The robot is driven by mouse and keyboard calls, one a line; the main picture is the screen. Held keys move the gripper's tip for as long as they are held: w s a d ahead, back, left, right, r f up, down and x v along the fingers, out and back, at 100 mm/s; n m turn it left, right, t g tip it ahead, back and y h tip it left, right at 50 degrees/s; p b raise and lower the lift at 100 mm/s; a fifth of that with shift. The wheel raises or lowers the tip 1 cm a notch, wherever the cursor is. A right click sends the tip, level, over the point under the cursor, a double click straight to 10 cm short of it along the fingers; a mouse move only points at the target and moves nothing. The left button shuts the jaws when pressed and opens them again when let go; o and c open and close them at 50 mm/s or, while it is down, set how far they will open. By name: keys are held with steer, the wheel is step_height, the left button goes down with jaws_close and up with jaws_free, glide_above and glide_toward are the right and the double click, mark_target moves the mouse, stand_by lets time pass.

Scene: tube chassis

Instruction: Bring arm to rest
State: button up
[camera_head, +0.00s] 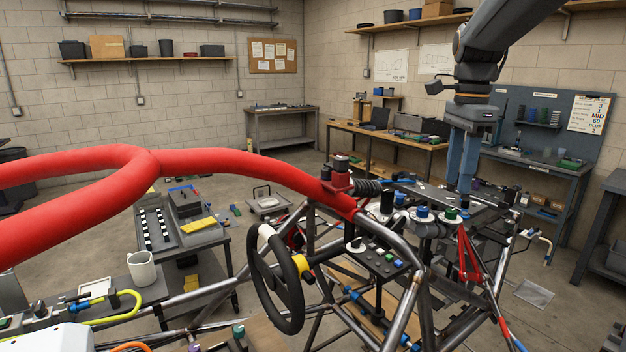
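My arm comes in from the top right, and my gripper (461,182) points straight down with two blue fingers. The fingers stand apart and nothing shows between them. Their tips are above or close to the dark flat panel (480,196) on the right of the tube chassis (410,300); I cannot tell whether they touch it. Knobs with blue and green caps (423,212) sit just left of and below the fingertips.
A thick red padded tube (230,163) crosses the left and middle foreground. A black steering wheel (275,279) and a button panel (378,260) sit in the chassis. A workbench with pegboard (540,125) stands behind my gripper.

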mark_target(450, 210)
step_height(450, 210, down, 7)
steer(key=shift+r+p, duration=0.1)
steer(key=shift+p, duration=1.15)
steer(key=n, duration=1.2)
steer(key=shift+n, duration=0.3)
steer(key=n, duration=1.1)
steer(key=shift+a+n, duration=0.2)
steer(key=shift+n, duration=0.1)
